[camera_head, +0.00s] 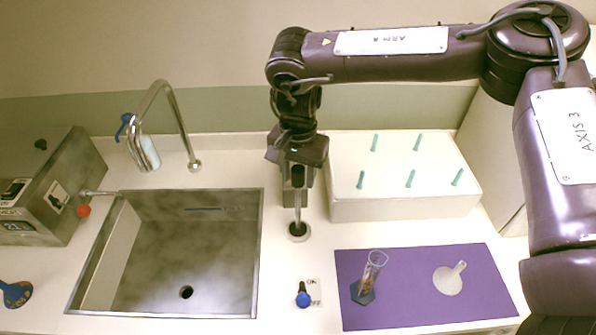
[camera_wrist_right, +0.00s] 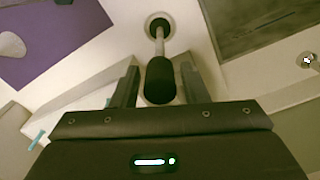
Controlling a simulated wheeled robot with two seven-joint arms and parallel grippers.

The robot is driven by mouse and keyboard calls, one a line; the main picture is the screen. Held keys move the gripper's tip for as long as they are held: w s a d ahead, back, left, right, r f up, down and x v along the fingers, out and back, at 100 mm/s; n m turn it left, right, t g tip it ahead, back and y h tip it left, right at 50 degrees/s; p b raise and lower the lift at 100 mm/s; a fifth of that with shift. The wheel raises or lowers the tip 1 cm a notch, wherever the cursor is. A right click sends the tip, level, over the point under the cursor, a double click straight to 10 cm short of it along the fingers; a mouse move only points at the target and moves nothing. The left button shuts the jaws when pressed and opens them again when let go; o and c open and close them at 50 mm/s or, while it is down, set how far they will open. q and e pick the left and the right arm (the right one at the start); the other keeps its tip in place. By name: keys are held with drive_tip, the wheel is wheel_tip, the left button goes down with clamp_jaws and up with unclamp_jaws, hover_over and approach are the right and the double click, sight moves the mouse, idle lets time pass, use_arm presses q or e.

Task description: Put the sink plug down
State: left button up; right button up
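The sink plug (camera_head: 298,231) has a round base, a thin metal rod and a black handle. It stands upright on the white counter, just right of the sink (camera_head: 190,260). My right gripper (camera_head: 298,178) points down over it from above. In the right wrist view the black handle (camera_wrist_right: 160,80) is between the two fingers of my right gripper (camera_wrist_right: 159,85). A gap shows on each side of the handle, so the gripper looks open around it. The sink's dark drain hole (camera_head: 186,292) is uncovered. My left gripper is not in view.
A white block with several teal pegs (camera_head: 400,205) stands right of my gripper. A purple mat (camera_head: 415,310) holds a glass cylinder (camera_head: 372,270) and a funnel (camera_head: 449,279). A blue knob (camera_head: 303,298) sits in front of the plug; a faucet (camera_head: 172,105) is behind the sink.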

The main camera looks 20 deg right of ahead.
drive_tip(key=shift+o, duration=0.6)
wheel_tip(320, 180, up, 12)
drive_tip(key=shift+r, duration=0.15)
idle(0.4)
